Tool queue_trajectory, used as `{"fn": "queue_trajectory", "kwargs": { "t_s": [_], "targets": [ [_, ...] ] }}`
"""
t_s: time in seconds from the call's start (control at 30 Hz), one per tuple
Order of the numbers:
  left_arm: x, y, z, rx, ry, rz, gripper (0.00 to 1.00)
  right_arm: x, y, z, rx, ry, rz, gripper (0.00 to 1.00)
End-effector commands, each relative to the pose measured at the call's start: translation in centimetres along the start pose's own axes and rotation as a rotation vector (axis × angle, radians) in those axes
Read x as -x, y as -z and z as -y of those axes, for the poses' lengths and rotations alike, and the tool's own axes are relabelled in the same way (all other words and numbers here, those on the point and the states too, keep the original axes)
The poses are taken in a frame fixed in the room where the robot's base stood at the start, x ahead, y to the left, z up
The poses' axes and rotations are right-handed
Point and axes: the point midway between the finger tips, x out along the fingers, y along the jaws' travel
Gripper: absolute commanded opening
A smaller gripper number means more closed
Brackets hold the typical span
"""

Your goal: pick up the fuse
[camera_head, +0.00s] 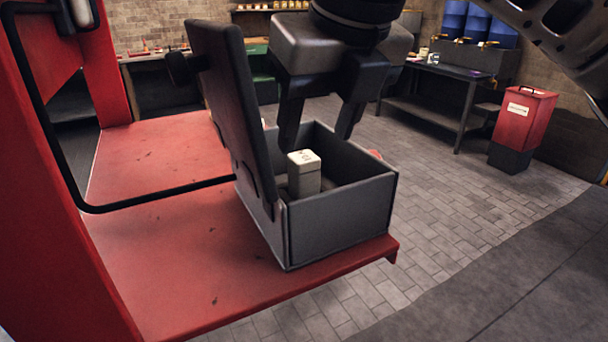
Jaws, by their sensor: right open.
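The fuse (304,175) is a small pale block with dark marks on its top. It stands upright inside an open grey box (340,217), whose dark lid (228,100) is swung up on the left side. My right gripper (318,140) comes down from the top of the head view. Its two dark fingers are spread apart and point down over the box, above and behind the fuse, with nothing between them. The lower part of the fuse is hidden by the box's front wall. My left gripper is not in view.
The box stands on a red platform (190,255) near its right edge. A black bent rail (150,198) runs across to the box's left side. A red bin (523,125) and a dark workbench (440,100) stand at the back right. The paved floor between is clear.

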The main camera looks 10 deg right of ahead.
Motion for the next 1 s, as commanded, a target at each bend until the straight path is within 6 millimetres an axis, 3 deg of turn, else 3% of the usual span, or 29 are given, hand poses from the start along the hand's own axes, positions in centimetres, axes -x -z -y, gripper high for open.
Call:
{"fn": "queue_trajectory", "kwargs": {
  "t_s": [0.17,0.5,0.73,0.77,0.93,1.0],
  "targets": [
    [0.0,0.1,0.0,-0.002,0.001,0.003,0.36,-1.1,0.1,-0.2,0.001,0.001,-0.002,0.53],
    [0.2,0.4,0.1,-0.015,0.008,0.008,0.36,-5.4,0.2,-0.7,-0.001,-0.001,-0.002,0.53],
    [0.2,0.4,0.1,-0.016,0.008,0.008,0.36,-5.6,0.2,-0.7,-0.001,-0.001,0.0,0.53],
    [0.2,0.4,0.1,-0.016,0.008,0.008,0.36,-5.6,0.2,-0.7,-0.001,-0.001,0.0,0.5],
    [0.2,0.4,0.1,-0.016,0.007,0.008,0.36,-5.6,0.2,-0.7,-0.001,-0.001,0.0,0.04],
    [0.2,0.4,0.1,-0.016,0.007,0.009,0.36,-5.6,0.2,-0.7,-0.001,-0.001,0.0,0.04]
  ]
}}
